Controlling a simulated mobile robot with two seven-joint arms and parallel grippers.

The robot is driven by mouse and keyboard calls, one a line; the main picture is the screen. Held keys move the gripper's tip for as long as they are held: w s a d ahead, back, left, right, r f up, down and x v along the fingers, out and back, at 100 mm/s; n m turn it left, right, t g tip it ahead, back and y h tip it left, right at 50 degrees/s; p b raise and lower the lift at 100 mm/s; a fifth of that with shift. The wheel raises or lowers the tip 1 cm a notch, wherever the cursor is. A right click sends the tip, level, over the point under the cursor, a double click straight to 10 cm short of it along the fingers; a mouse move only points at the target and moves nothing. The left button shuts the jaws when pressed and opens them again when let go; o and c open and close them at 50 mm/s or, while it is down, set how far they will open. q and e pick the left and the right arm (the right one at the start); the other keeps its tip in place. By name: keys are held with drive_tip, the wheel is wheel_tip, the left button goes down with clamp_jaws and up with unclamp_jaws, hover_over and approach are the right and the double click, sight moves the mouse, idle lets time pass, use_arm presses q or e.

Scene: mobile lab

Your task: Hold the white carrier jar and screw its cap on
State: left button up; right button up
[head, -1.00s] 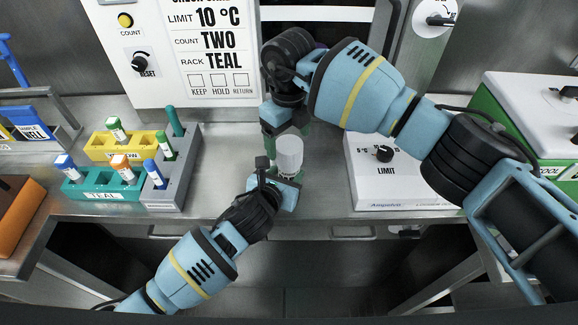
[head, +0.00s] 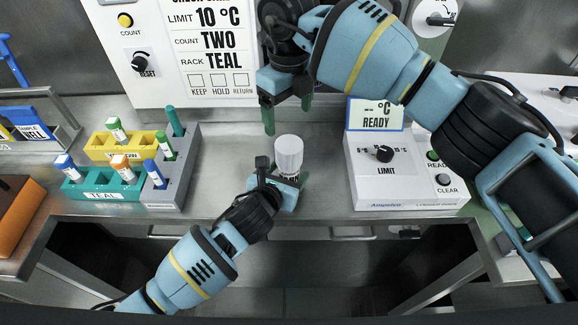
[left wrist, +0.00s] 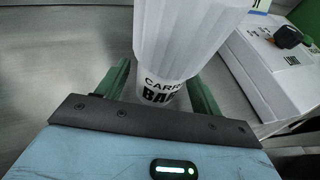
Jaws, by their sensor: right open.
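The white carrier jar (head: 289,173) stands upright on the steel bench, with dark lettering on its body. Its white ribbed cap (head: 289,149) sits on top; I cannot tell how tight it is. The jar body (left wrist: 155,88) and cap (left wrist: 190,35) also show in the left wrist view. My left gripper (head: 287,180) has its green fingers on both sides of the jar body, below the cap, and appears closed on it. My right gripper (head: 287,115) is open and empty, above and behind the cap and apart from it.
A white LIMIT box (head: 400,180) with a READY display stands right of the jar. A grey rack (head: 180,185) with teal and yellow blocks holding several vials stands left. The bench's front edge is close below the jar. Bare bench lies between rack and jar.

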use_arm(q)
drive_tip(key=shift+s, duration=0.1)
use_arm(e)
drive_tip(key=shift+r, duration=0.1)
use_arm(q)
drive_tip(key=p+v, duration=0.1)
drive_tip(key=v, duration=0.6)
drive_tip(key=shift+r, duration=0.15)
drive_tip(key=shift+s+a, duration=0.1)
drive_tip(key=shift+s, duration=0.15)
use_arm(e)
wheel_tip(320, 180, up, 4)
drive_tip(key=shift+f, duration=0.2)
drive_tip(key=shift+s, duration=0.1)
